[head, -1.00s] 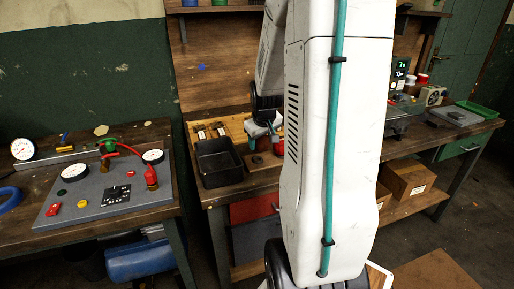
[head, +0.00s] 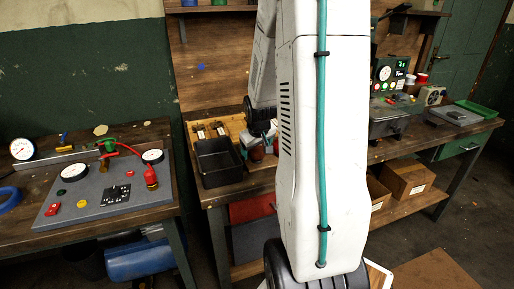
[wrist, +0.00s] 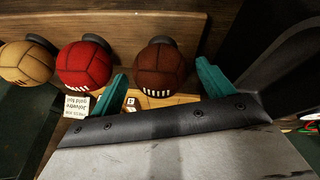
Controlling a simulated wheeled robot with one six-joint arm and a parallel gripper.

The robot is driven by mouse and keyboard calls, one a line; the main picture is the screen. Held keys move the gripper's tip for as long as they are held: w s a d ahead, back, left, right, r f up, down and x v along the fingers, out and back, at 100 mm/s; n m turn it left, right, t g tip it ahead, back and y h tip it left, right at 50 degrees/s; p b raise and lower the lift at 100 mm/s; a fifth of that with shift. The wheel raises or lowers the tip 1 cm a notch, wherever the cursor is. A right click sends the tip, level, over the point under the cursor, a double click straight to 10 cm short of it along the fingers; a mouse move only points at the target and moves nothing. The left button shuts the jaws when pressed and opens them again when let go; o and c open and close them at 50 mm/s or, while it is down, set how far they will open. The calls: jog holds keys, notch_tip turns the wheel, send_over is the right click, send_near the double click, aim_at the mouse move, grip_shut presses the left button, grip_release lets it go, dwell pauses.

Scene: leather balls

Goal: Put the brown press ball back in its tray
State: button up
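The brown ball (wrist: 160,68), dark leather with white lacing, is in the wrist view between the two teal fingertips of my gripper (wrist: 162,80). A gap shows on both sides of the ball, so the fingers are open around or just short of it. In the head view the ball (head: 257,152) shows just below my gripper (head: 263,138), partly hidden by my arm. A black open tray (head: 218,163) stands on the bench just left of the gripper. Its inside looks empty; whether it is the ball's own tray I cannot tell.
A red ball (wrist: 85,65) and a tan ball (wrist: 27,62) stand in a row left of the brown one. A small printed card (wrist: 75,106) lies below the red ball. A wooden box (head: 215,130) with small items is behind the tray.

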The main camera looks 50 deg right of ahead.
jog(key=shift+r, duration=0.1)
jog(key=shift+r, duration=0.3)
jog(key=v, duration=1.1)
jog(key=s+a+r+n+y, duration=0.1)
jog(key=s+a+r, duration=0.15)
jog(key=a, duration=0.65)
jog(key=s+a+r+n+y, duration=0.1)
jog(key=a+r, duration=0.2)
jog(key=a, duration=0.6)
jog(key=s+a+n+g+y, duration=0.1)
jog(key=s+a+g, duration=0.1)
jog(key=s+a, duration=1)
jog(key=shift+s+a+r+n+y, duration=0.2)
jog(key=shift+a+r+n+y, duration=0.1)
jog(key=shift+r, duration=0.05)
